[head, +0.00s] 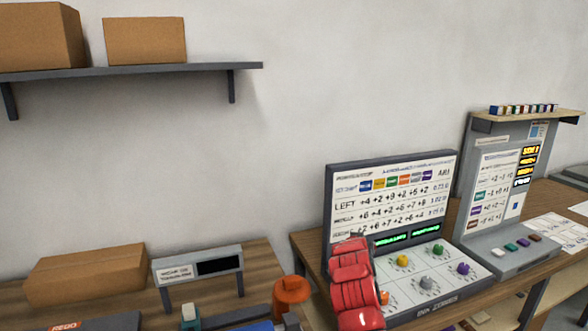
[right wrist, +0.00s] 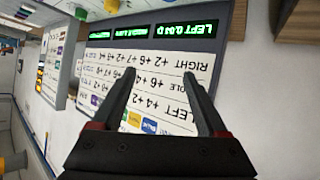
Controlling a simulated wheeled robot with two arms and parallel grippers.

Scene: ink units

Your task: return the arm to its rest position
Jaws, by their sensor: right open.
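My right gripper (right wrist: 160,75) shows in the right wrist view, with its two dark fingers apart and nothing between them. Beyond the fingers is the printed front of the ink console (right wrist: 165,62), which appears upside down. I cannot tell how far the fingertips are from it. In the head view the same console (head: 400,160) stands on the wooden table, with coloured knobs (head: 402,260) on its sloped panel. Its left front part is covered in that view. I cannot make out the right gripper's fingers in the head view, and my left gripper is not in view.
A second grey unit (head: 500,230) with small buttons stands to the right. Left are a cardboard box (head: 88,274), a small display stand (head: 198,266) and an orange object (head: 291,293). A wall shelf (head: 150,69) carries boxes. Papers (head: 553,229) lie far right.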

